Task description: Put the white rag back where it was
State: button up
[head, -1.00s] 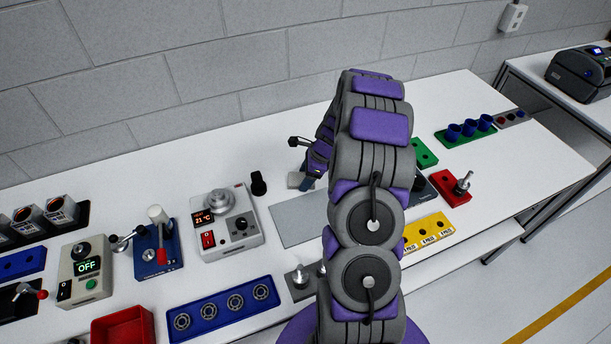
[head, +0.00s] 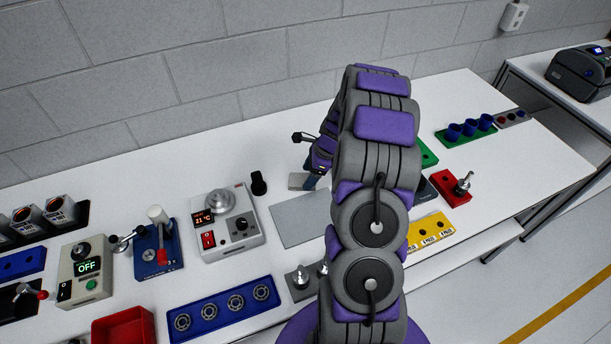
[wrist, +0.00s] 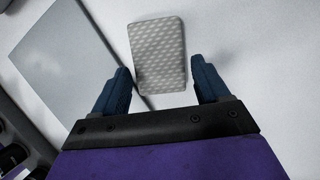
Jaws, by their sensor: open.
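The white rag (wrist: 158,52) is a small pale rectangle with a dimpled pattern. I cannot tell how high the fingers are above the table. In the head view the rag (head: 297,181) shows at the far edge of the grey plate, beside my gripper (head: 311,182); my arm hides part of this area.
A black knob-like piece (head: 258,183) stands left of the rag. A hot-plate device (head: 235,240) is further left. A blue tray with rings (head: 190,318) lies in front. A yellow block (head: 430,231) and a red base (head: 449,189) are right of my arm. Bare table lies behind the rag.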

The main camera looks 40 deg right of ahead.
jog(key=p+v, duration=0.2)
jog(key=v, duration=0.8)
jog(key=s+a+r+n+g, duration=0.1)
jog(key=s+a+r+n, duration=0.25)
jog(key=a, duration=0.45)
jog(key=s+a+r+n+g, duration=0.1)
jog(key=s+a+r+n, duration=0.2)
jog(key=a+r+n, duration=0.3)
jog(key=s+a+r+n+g, duration=0.1)
jog(key=s+a+r+n, duration=0.25)
jog(key=a, duration=0.55)
jog(key=s+a+n+h, duration=0.1)
jog(key=s+a+n, duration=0.1)
jog(key=s+n, duration=0.2)
jog(key=s+a+r+n+h, duration=0.1)
jog(key=s+n, duration=0.3)
jog(key=s, duration=0.5)
jog(key=s+a+r+n+g+h, duration=0.1)
jog(key=s+a+n, duration=0.2)
jog(key=s, duration=0.4)
jog(key=shift+s+a+r+n+h, duration=0.15)
jog(key=shift+s+a+n+h, duration=0.2)
jog(key=shift+n, duration=0.35)
